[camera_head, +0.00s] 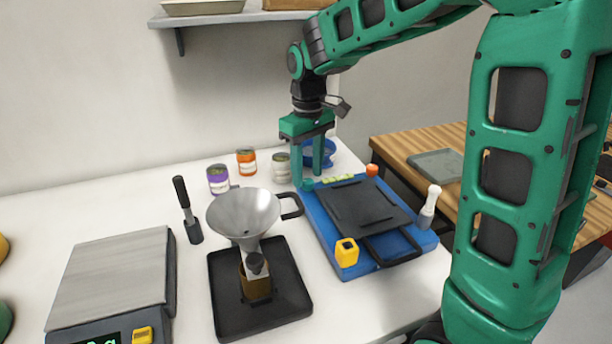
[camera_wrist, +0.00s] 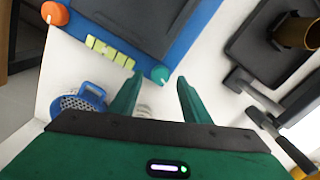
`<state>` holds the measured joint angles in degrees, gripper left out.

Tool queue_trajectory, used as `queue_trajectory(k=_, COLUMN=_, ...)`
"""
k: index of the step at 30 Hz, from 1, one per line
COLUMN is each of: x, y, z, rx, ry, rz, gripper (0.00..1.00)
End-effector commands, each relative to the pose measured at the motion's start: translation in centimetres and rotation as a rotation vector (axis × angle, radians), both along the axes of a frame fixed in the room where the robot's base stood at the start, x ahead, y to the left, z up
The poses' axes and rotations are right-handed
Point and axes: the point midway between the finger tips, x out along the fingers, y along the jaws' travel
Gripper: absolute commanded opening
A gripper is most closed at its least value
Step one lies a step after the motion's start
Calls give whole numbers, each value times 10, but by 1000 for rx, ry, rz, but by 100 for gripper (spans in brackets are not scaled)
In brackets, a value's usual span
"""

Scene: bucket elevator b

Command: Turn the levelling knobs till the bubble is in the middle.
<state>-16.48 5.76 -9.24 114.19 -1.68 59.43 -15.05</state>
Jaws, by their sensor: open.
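The blue base (camera_head: 325,240) carries a black plate (camera_head: 370,208). A teal knob (camera_wrist: 160,75) is at its back left corner, and an orange knob (camera_head: 372,170) at its back right corner; the orange one also shows in the wrist view (camera_wrist: 55,13). Between them lies a yellow-green level vial (camera_wrist: 108,52) with dark marks; it is small in the head view (camera_head: 338,178). I cannot make out where its bubble is. My gripper (camera_head: 307,178) points down at the teal knob, open. In the wrist view its fingertips (camera_wrist: 158,80) are on either side of the knob, apparently without touching it.
A metal funnel (camera_head: 243,213) over a black tray (camera_head: 225,320) and a scale (camera_head: 115,275) stand left. Tins (camera_head: 246,162) and a blue strainer (camera_wrist: 80,104) are behind the base. A white-handled tool (camera_head: 430,205) is at its right.

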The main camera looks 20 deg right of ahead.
Motion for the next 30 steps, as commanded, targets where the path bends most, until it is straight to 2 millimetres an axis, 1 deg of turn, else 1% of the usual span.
queue_trajectory(k=1, x=0, y=0, z=-6, rx=0, ry=1, rz=0, gripper=43)
queue_trajectory(k=3, x=0, y=0, z=-11, rx=0, ry=1, rz=0, gripper=43)
queue_trajectory(k=6, x=0, y=0, z=-16, rx=0, ry=-1, rz=0, gripper=43)
queue_trajectory(k=15, x=0, y=0, z=-17, rx=0, ry=-1, rz=0, gripper=43)
queue_trajectory(k=17, x=0, y=0, z=-17, rx=0, ry=-1, rz=0, gripper=29)
queue_trajectory(k=18, x=0, y=0, z=-17, rx=0, ry=-1, rz=0, gripper=19)
queue_trajectory(k=20, x=0, y=0, z=-17, rx=0, ry=-1, rz=-1, gripper=5)
queue_trajectory(k=21, x=0, y=0, z=-17, rx=-1, ry=-1, rz=-1, gripper=2)
queue_trajectory(k=26, x=0, y=-1, z=-17, rx=0, ry=-1, rz=15, gripper=2)
queue_trajectory(k=30, x=0, y=-1, z=-17, rx=0, ry=-1, rz=106, gripper=2)
